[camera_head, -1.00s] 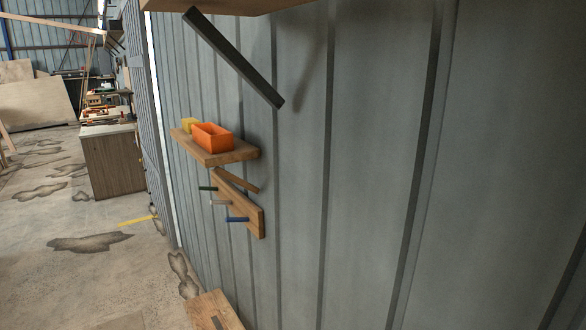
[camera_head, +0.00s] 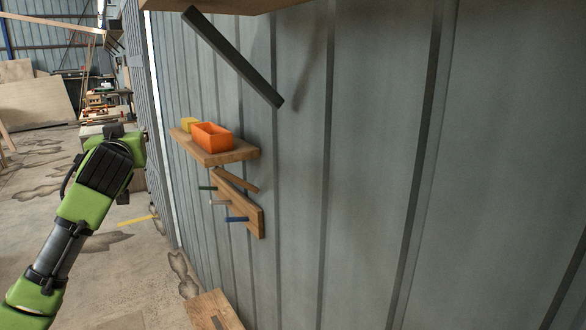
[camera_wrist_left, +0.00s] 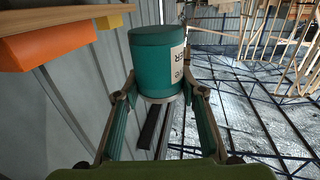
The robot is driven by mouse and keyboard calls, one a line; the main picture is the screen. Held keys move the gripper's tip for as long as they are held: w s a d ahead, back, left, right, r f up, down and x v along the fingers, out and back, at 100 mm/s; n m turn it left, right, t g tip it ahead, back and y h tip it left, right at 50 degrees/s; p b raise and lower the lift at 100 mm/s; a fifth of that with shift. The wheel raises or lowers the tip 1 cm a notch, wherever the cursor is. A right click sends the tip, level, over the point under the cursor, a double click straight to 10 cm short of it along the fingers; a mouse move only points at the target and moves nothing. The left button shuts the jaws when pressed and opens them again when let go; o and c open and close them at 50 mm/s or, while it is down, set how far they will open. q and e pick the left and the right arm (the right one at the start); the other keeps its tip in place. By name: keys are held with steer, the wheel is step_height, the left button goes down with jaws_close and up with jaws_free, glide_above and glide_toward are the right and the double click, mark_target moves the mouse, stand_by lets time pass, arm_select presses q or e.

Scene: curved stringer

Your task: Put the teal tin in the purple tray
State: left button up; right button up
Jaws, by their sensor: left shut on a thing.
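The teal tin (camera_wrist_left: 157,62), a cylinder with a pale label, shows in the left wrist view. My left gripper (camera_wrist_left: 160,96) is shut on it, with a finger on each side of its near end. In the head view my left arm comes in from the left, left of the small wall shelf; the gripper and the tin cannot be made out there. No purple tray shows in either view. My right gripper is not in view.
A small wooden shelf (camera_head: 225,157) on the grey corrugated wall holds an orange box (camera_head: 212,137) and a yellow block (camera_head: 188,125). A wooden peg board (camera_head: 238,204) is below it. A dark slanted bar (camera_head: 235,58) juts out above. The wall at right is bare.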

arm_select(q)
steer(key=s+d+f+m+h, duration=0.1)
steer(key=s+d+f+h, duration=0.15)
steer(key=f, duration=0.55)
steer(key=s+d+f+m+t+h, duration=0.1)
steer(key=s+d+f, duration=0.25)
steer(key=f, duration=0.45)
steer(key=s+d+f+m+h, duration=0.2)
steer(key=s+d+f, duration=0.15)
steer(key=f, duration=0.45)
steer(key=s+d+f, duration=0.3)
steer(key=s, duration=0.6)
steer(key=s+d+f+h, duration=0.1)
steer(key=s+d+f, duration=0.2)
steer(key=s, duration=0.7)
steer(key=s+d+f, duration=0.3)
steer(key=s+f, duration=0.1)
steer(key=s, duration=0.6)
steer(key=shift+s+d+f, duration=0.15)
steer(key=shift+d+f, duration=0.2)
